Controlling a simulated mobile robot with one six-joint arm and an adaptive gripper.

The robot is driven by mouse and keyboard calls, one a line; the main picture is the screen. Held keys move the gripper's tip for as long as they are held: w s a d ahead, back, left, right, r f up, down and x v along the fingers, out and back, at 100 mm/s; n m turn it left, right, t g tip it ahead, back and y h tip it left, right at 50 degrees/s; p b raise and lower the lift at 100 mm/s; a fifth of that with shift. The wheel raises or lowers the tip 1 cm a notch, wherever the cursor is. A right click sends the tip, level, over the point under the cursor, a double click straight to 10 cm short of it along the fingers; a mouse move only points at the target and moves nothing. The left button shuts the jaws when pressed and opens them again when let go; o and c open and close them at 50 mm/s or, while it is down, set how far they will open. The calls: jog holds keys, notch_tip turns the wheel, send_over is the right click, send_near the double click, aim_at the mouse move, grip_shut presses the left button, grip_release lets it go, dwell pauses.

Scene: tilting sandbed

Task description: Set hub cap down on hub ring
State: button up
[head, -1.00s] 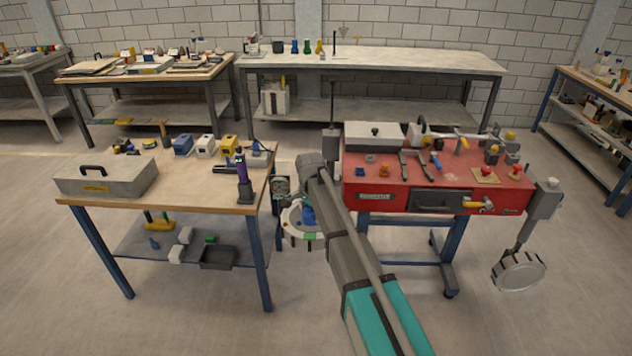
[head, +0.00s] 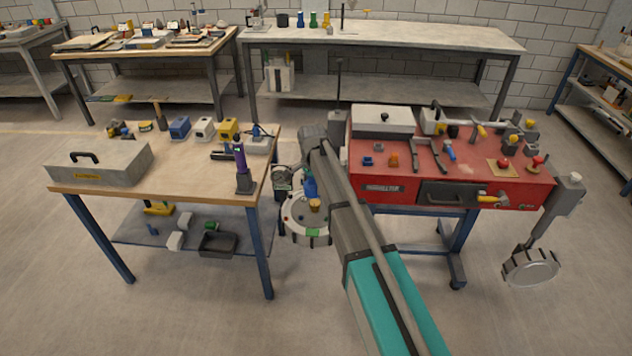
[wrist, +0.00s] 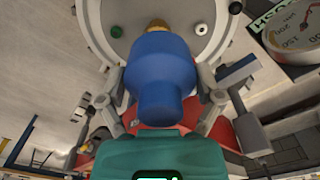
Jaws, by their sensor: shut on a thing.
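My gripper (wrist: 160,80) is shut on a blue rounded piece, which I take as the hub cap (wrist: 158,68); a finger is on each side of it. In the head view the blue cap (head: 310,187) shows just left of my arm. A small brass-coloured piece (head: 315,204) shows at its far end; I cannot tell whether it belongs to the cap or the hub ring. Beyond it is a round pale plate (head: 295,224) with coloured dots and a green label, probably bearing the hub ring. Contact between cap and plate is not clear. My arm partly hides the plate.
A dial gauge (wrist: 297,30) is close at the upper right in the wrist view. A wooden-topped bench (head: 110,192) stands left of the plate and a red bench (head: 385,195) right. A grey round pan (head: 531,268) hangs at the far right.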

aim_at(315, 202)
jog(key=shift+w+d, duration=0.15)
jog(key=shift+d, duration=0.2)
dwell(0.6)
dwell(0.3)
jog(key=shift+f+b, duration=2.1)
jog(key=shift+f, duration=0.05)
jog(key=shift+f+b, duration=2.3)
dwell(0.4)
jog(key=o, duration=0.8)
jog(key=shift+r, duration=0.1)
